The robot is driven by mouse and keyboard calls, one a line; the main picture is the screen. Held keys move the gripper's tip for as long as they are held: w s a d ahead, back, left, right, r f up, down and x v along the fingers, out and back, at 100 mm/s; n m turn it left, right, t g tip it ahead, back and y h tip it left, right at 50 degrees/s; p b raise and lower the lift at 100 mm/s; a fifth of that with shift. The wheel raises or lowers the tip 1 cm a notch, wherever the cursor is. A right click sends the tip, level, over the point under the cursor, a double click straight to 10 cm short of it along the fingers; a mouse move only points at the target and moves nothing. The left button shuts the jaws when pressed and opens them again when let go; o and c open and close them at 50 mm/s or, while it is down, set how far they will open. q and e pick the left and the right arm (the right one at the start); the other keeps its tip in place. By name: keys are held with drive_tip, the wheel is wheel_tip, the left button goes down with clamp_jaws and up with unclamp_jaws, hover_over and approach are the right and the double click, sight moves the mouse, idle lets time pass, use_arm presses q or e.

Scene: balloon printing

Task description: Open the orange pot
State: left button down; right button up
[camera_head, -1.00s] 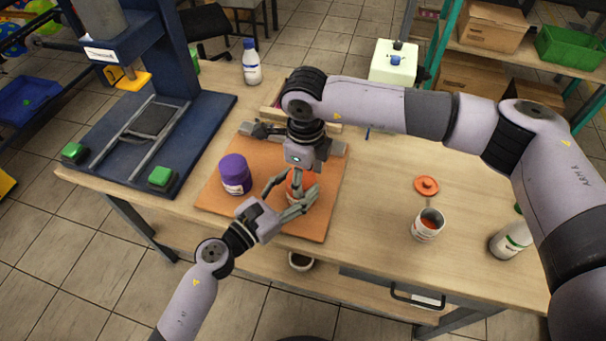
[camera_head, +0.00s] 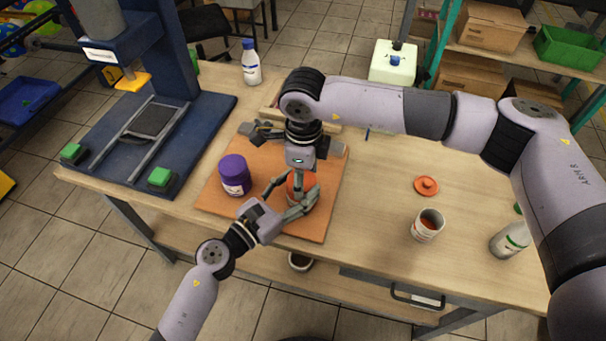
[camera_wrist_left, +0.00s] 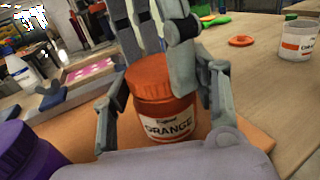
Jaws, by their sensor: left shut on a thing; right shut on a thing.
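The orange pot (camera_wrist_left: 165,112) stands upright with its orange lid (camera_wrist_left: 150,72) on, on the orange-brown board. It carries a label reading "ORANGE". In the head view the pot (camera_head: 300,190) is partly hidden by both grippers. My left gripper (camera_head: 298,203) is shut around the pot's body from the front left; its fingers show on both sides in the left wrist view (camera_wrist_left: 160,125). My right gripper (camera_head: 296,178) comes down from above, its fingers shut at the lid. Its grip on the lid is partly hidden.
A purple pot (camera_head: 234,175) stands left on the board (camera_head: 325,215). A blue press (camera_head: 150,140) is at the left. An open pot (camera_head: 428,225), a loose orange lid (camera_head: 426,186) and bottles stand on the table.

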drive_tip(key=shift+s+a, duration=0.4)
drive_tip(key=shift+a, duration=0.15)
drive_tip(key=o, duration=1)
drive_tip(key=shift+c, duration=0.2)
drive_tip(key=o, duration=0.3)
drive_tip(key=shift+w+d, duration=0.15)
drive_tip(key=shift+d, duration=0.1)
drive_tip(key=shift+o, duration=0.2)
